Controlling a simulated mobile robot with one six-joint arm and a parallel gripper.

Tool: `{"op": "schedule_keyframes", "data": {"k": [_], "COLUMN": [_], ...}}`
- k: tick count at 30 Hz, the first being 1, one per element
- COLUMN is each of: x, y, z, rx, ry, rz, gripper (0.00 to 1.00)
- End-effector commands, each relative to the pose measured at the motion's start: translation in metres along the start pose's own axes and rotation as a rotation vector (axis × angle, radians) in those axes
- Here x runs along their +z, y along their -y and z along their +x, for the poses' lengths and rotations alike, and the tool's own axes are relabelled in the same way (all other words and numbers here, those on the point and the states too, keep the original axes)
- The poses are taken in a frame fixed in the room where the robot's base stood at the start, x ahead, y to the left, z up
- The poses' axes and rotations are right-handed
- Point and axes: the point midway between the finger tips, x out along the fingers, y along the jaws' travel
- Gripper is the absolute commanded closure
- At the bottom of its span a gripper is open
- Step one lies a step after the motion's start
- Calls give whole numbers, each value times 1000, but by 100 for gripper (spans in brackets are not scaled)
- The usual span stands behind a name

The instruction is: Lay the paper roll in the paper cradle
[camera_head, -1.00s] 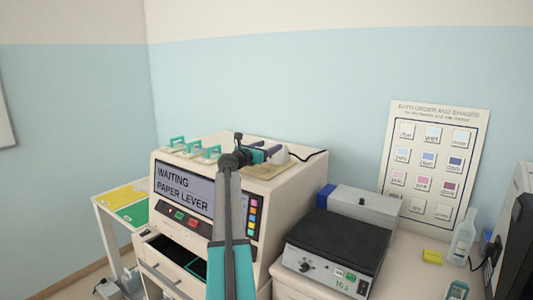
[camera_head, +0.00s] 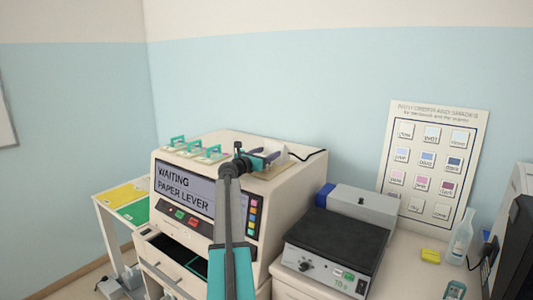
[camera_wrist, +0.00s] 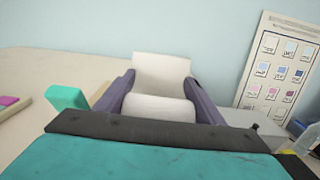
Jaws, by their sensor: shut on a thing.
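The white paper roll (camera_wrist: 160,108) sits between the two dark purple fingers of my gripper (camera_wrist: 160,80) in the wrist view, with a broad white sheet (camera_wrist: 162,67) rising behind it. My gripper (camera_head: 268,158) is shut on the roll at the top right of the cream machine (camera_head: 230,147) in the head view. The roll shows there only as a small white patch (camera_head: 284,155) past the fingers. I cannot make out the paper cradle; it may be hidden under the roll and gripper. I cannot tell whether the roll touches anything below.
Several teal handles (camera_head: 178,141) stand on the machine top to the left of my gripper. The machine's screen (camera_head: 185,188) reads WAITING PAPER LEVER. A black-topped device (camera_head: 338,238) and a grey-blue box (camera_head: 362,203) stand to the right. A dark cable (camera_head: 312,154) runs behind the gripper.

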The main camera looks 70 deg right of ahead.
Motion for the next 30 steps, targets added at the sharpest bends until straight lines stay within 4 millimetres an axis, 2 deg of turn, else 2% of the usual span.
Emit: {"op": "schedule_keyframes", "data": {"k": [14,15,18,30], "x": [-5,-6,-5,-2], "y": [0,0,0,-1], "z": [0,0,0,0], "rx": [1,1,1,1], "ry": [1,1,1,1], "rz": [0,0,0,0], "gripper": [63,36,19,19]}}
